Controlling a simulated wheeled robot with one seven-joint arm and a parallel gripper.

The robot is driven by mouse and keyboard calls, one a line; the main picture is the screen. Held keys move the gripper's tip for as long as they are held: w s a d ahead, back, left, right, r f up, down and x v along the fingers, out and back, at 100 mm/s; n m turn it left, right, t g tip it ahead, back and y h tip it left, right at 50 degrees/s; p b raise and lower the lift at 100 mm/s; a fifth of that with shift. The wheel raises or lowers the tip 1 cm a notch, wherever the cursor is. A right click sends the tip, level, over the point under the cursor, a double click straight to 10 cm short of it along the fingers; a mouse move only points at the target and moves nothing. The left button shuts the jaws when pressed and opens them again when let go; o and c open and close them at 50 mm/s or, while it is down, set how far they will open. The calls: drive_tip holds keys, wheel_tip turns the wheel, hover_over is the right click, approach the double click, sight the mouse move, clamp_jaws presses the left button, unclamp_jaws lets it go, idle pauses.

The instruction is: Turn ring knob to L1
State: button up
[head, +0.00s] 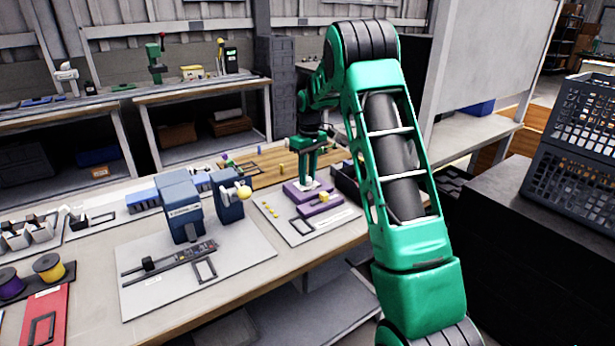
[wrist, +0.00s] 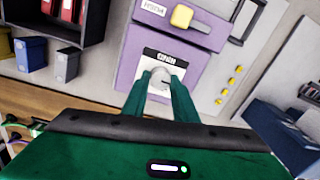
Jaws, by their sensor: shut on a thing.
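The ring knob (wrist: 159,80) is a pale round knob on a white labelled plate (wrist: 170,60) of a purple device (wrist: 125,75). In the head view the purple device (head: 320,205) stands on a light mat on the workbench. My gripper (head: 307,178) reaches down over it, and in the wrist view its green fingers (wrist: 160,85) are closed on the knob's two sides. The small label print on the plate is too blurred to read, and no L1 mark can be made out. A yellow knob (wrist: 181,16) sits on another purple part with a label.
Several yellow pegs (wrist: 230,83) lie on the mat beside the device. A blue machine (head: 180,208) stands left of it. A dark bin (head: 346,184) is close on the right, and a wooden board (head: 255,165) lies behind.

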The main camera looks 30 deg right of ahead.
drive_tip(key=shift+w+r, duration=0.1)
drive_tip(key=shift+w, duration=0.05)
drive_tip(key=o, duration=1)
drive_tip(key=shift+o, duration=0.2)
wheel_tip(320, 180, up, 10)
drive_tip(key=shift+d+r, duration=0.25)
